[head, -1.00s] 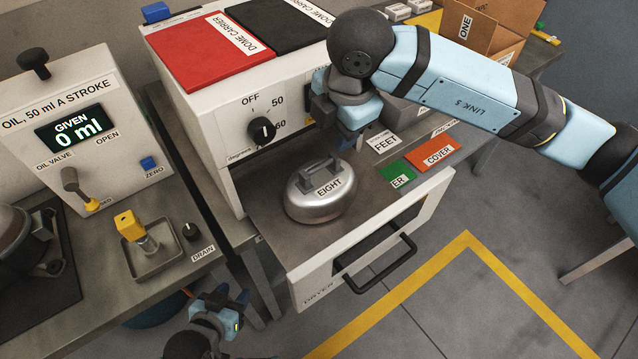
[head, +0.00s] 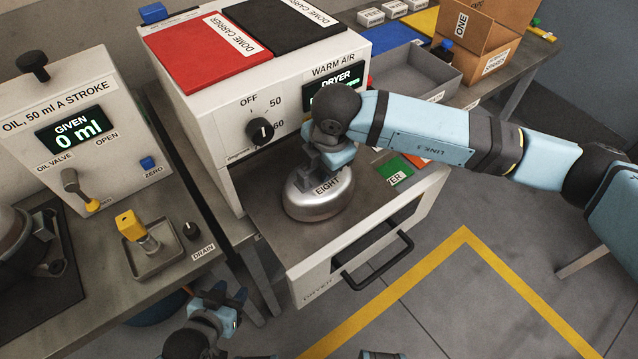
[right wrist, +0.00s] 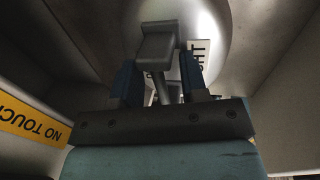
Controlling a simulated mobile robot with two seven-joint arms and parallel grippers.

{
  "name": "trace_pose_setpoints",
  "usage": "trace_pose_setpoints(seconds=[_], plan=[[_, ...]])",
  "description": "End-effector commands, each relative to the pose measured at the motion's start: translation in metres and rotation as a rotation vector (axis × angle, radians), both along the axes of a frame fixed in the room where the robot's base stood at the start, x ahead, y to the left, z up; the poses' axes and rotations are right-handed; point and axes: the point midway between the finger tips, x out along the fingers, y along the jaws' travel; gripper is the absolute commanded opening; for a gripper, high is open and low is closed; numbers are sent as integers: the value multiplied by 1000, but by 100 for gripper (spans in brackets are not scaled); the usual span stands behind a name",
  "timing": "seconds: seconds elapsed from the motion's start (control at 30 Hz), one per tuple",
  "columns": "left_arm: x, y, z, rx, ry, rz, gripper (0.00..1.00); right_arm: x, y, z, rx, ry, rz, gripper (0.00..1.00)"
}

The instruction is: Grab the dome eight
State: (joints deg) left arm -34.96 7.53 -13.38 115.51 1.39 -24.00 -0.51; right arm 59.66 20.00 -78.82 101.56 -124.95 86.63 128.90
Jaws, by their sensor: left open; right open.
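The dome eight (head: 318,202) is a silver dome with a label reading EIGHT, sitting in the open dryer drawer (head: 268,236). My right gripper (head: 316,166) is at the handle on top of the dome and partly hides it. In the right wrist view the dome (right wrist: 215,30) and its grey handle (right wrist: 157,45) show, with the open fingers of my right gripper (right wrist: 160,82) on either side of the handle's post. Contact cannot be told. My left gripper (head: 228,300) is open and empty, low in front of the bench.
The dryer (head: 215,130) stands behind the drawer, with red (head: 205,55) and black (head: 285,25) dome carriers on top. A green tile (head: 396,172) lies in the drawer's right part. The oil station (head: 70,130) is at left. A grey tray (head: 425,75) and cardboard box (head: 480,40) stand at the back right.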

Motion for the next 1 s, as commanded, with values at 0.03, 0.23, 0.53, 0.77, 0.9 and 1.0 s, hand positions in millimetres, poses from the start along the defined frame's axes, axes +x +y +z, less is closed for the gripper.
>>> trace_pose_setpoints(seconds=[0.03, 0.23, 0.53, 0.77, 0.9, 1.0], plan=[[0, 0, 0, 0, 0, 0, 43, 0, 0, 0, 0, 0, 0, 40], [0, 0, 0, 0, 0, 0, 43, 0, 0, 0, 0, 0, 0, 22], [0, 0, -1, 0, 1, -1, 43, 0, 0, 0, 0, 0, 0, 0], [0, -1, -1, 0, 1, -1, 43, 0, 0, 1, 1, 0, 0, 0], [0, -1, -1, 0, 1, -1, 43, 0, 0, 1, 1, 0, 0, 0], [-1, -1, -1, 0, 1, -1, 43, 0, 0, 1, 1, 0, 0, 0]])
